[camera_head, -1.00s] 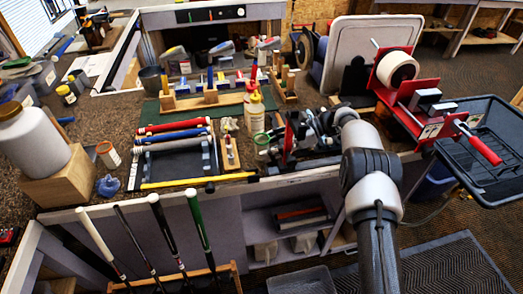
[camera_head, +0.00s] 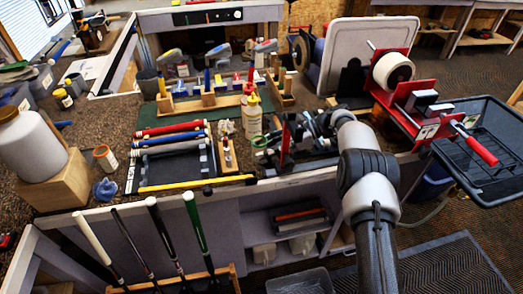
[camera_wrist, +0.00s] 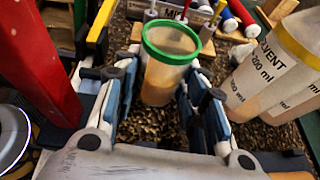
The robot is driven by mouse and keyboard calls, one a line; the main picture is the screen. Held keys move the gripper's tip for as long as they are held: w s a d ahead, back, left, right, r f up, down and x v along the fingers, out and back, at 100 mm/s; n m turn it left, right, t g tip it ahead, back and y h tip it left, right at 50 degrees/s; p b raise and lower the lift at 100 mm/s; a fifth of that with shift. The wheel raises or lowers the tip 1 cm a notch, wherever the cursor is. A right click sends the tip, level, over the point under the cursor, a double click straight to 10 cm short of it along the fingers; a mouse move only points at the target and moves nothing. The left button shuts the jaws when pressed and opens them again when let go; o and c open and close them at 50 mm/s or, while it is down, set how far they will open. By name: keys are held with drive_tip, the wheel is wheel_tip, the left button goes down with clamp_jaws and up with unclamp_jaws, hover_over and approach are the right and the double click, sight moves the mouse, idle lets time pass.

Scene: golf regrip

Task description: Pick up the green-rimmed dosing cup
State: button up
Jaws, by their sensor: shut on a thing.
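The green-rimmed dosing cup (camera_wrist: 168,70) is a clear cup standing between the two blue-padded fingers of my gripper (camera_wrist: 170,95) in the wrist view. My gripper is shut on it, with a finger on each side below the rim. The label on the cup is not readable here. In the head view, the green rim (camera_head: 263,141) shows just left of my gripper, low over the bench; most of the cup and the fingertips are hard to make out there.
A red upright part (camera_wrist: 40,65) is close on the left.

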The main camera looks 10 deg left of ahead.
wheel_tip(320, 180, up, 20)
drive_tip(key=p, duration=0.6)
